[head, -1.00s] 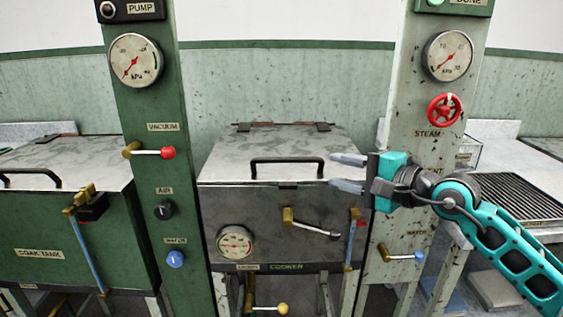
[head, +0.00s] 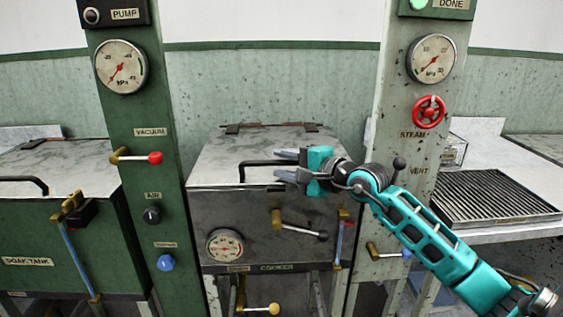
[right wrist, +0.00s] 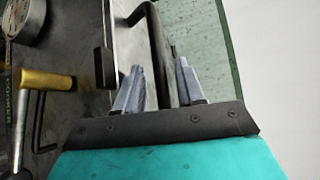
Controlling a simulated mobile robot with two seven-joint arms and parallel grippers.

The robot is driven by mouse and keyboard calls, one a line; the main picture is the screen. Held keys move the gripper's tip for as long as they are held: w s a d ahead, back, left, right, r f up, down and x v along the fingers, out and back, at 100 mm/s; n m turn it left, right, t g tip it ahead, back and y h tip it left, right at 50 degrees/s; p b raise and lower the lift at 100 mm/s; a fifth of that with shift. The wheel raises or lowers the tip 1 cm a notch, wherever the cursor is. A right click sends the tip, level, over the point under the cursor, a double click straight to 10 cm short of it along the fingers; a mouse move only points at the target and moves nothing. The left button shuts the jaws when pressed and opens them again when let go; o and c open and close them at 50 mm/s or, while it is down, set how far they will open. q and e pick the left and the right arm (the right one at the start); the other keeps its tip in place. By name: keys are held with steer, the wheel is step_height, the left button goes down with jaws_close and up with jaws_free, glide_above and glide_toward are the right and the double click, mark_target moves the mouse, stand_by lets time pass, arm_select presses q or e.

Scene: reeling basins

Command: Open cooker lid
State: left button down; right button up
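The cooker (head: 260,225) stands in the middle of the head view, with its grey metal lid (head: 225,153) lying flat and closed. The lid's black bar handle (head: 255,163) runs along its front part. My right gripper (head: 278,164) is at the right part of this handle, fingers pointing left and apart. In the right wrist view the handle (right wrist: 157,50) runs between the two open fingers (right wrist: 158,85); I cannot tell whether either touches it. The gripper hides the handle's right end in the head view. My left gripper is not in view.
A lever (head: 300,228) and a gauge (head: 225,245) are on the cooker's front. A green post (head: 125,110) stands left and a pale post (head: 395,120) with a red valve wheel (head: 429,112) right. The soak tank (head: 60,240) is at far left.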

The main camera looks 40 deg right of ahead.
steer(key=shift+w+a, duration=0.15)
steer(key=shift+w, duration=0.4)
steer(key=shift+c, duration=0.3)
jaws_close()
